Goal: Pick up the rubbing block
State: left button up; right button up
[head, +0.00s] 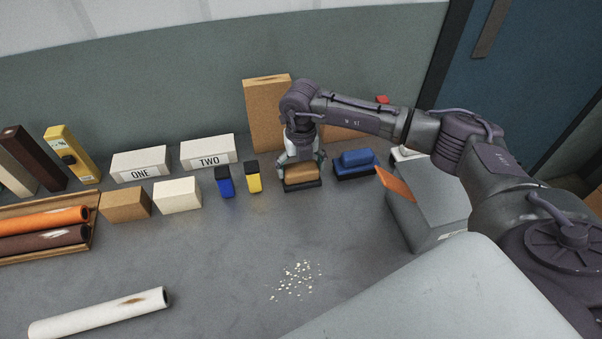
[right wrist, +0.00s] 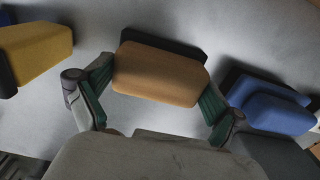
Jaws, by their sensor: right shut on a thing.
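The rubbing block (head: 302,174) has a tan wooden top on a dark base and stands on the grey bench, right of a small yellow block. In the right wrist view the tan top of the rubbing block (right wrist: 163,72) lies between the green-padded fingers. My right gripper (head: 303,165) comes down from above and is shut on the block, with one finger on each side; in the right wrist view my right gripper (right wrist: 158,95) spans its width. Whether the base still touches the bench is hard to tell. My left gripper is not in view.
A blue block on a dark base (head: 356,163) stands close on the right, and a yellow block (head: 253,177) and blue block (head: 224,181) on the left. A grey box (head: 425,215) stands further right. White crumbs (head: 297,281) lie in front on mostly clear bench.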

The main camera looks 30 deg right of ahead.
aim_at(300, 166)
jog(key=shift+r, duration=0.1)
jog(key=shift+r, duration=0.5)
notch_tip(300, 166, up, 3)
jog(key=shift+w+f+b, duration=0.1)
jog(key=shift+f+b, duration=0.1)
jog(key=shift+b, duration=0.35)
jog(key=s+a+r+b, duration=0.1)
jog(key=s+r, duration=0.6)
jog(key=s, duration=0.4)
jog(key=shift+s+a+r+b, duration=0.15)
jog(key=shift+s+a+b, duration=0.2)
jog(key=shift+s+b, duration=0.05)
